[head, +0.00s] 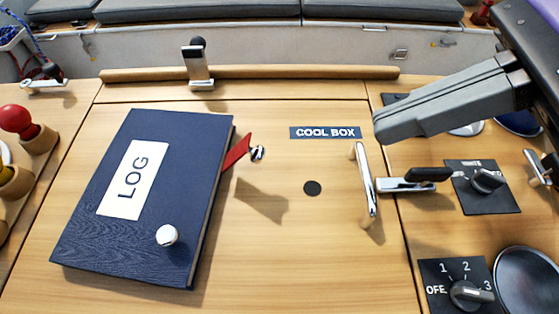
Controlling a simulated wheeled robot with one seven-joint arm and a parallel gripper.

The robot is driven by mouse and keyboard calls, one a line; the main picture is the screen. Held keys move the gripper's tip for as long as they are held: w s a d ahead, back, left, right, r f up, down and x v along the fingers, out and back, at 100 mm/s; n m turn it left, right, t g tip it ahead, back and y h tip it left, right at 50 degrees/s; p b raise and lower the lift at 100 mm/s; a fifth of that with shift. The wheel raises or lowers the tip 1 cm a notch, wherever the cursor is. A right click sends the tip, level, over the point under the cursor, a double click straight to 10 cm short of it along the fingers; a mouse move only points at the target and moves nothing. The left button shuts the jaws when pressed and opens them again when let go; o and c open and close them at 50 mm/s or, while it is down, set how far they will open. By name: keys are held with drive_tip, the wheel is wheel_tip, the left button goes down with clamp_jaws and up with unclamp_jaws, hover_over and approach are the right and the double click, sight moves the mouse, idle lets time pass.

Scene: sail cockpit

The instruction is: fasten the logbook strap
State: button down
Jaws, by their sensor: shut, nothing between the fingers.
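The dark blue logbook (95,190) lies closed on the wooden lid at the left, with a white LOG label (133,181). A round silver stud (167,235) sits on its cover near the lower right corner. A short red strap (237,151) sticks out from the book's right edge, away from the stud. A small metal piece (258,153) shows at the strap's outer side; I cannot tell whether it is joined to it. My gripper (382,126) is at the upper right, shut and empty, well apart from strap and book.
A black-tipped lever (415,181) and rotary switches (468,294) lie right. A phone-like holder (196,65) stands behind. The lid's middle is mostly clear.

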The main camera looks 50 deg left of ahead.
drive_tip(key=shift+w+d+f+t+h, duration=0.45)
drive_tip(key=shift+w+f+h, duration=0.1)
drive_tip(key=shift+f, duration=0.1)
drive_tip(key=b+x, duration=0.1)
drive_tip(key=x, duration=0.9)
drive_tip(key=shift+s+a, duration=0.1)
drive_tip(key=shift+s+a+r, duration=0.7)
drive_tip(key=shift+a, duration=0.1)
drive_tip(key=shift+s+a+r, duration=0.35)
drive_tip(key=shift+s+a, duration=0.1)
drive_tip(key=shift+r, duration=0.15)
